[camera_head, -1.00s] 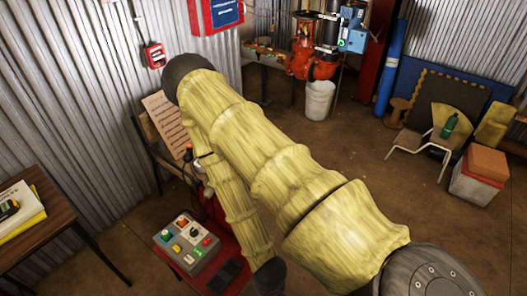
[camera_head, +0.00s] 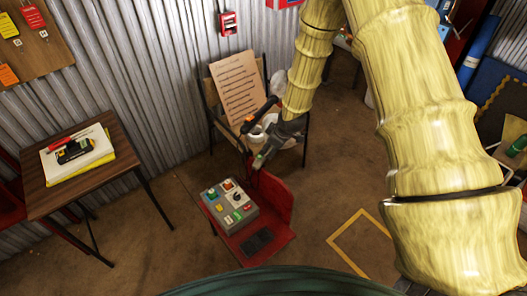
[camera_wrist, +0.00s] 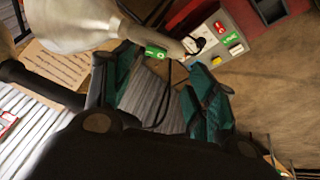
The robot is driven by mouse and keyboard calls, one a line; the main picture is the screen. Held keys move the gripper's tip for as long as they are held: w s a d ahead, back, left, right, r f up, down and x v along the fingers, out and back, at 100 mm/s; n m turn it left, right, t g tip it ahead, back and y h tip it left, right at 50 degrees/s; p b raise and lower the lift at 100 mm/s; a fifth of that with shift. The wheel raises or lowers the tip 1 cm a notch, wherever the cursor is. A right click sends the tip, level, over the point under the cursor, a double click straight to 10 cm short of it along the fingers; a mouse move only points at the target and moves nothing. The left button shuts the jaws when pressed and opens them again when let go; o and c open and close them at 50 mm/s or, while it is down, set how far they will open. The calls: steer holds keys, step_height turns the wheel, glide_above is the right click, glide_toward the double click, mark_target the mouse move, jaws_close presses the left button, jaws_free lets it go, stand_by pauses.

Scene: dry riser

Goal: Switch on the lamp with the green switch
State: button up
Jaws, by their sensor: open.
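A grey control box (camera_head: 230,205) with several coloured buttons and a dark knob sits on a red stand. Green pieces show on its near part, but their labels are too small to read in the head view. The box also shows at the upper right of the wrist view (camera_wrist: 238,18), with red, yellow and green parts. My gripper (camera_head: 263,157) hangs just behind and above the box, apart from it. In the wrist view its teal fingers (camera_wrist: 163,88) are spread with nothing between them. A green piece with a white mark (camera_wrist: 155,52) shows beyond them.
A chair with a printed sheet (camera_head: 238,90) stands behind the box by the corrugated wall. A wooden table (camera_head: 85,165) with papers is at left. A pale rounded object (camera_wrist: 75,22) fills the wrist view's upper left. The floor right of the stand is clear.

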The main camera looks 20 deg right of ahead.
steer(key=shift+w+p+x, duration=0.1)
steer(key=shift+p+x, duration=0.75)
steer(key=shift+x, duration=1.8)
steer(key=shift+w+p+x, duration=0.15)
steer(key=shift+p+x, duration=0.7)
steer(key=shift+x, duration=1.8)
steer(key=shift+r, duration=0.1)
steer(key=c, duration=1)
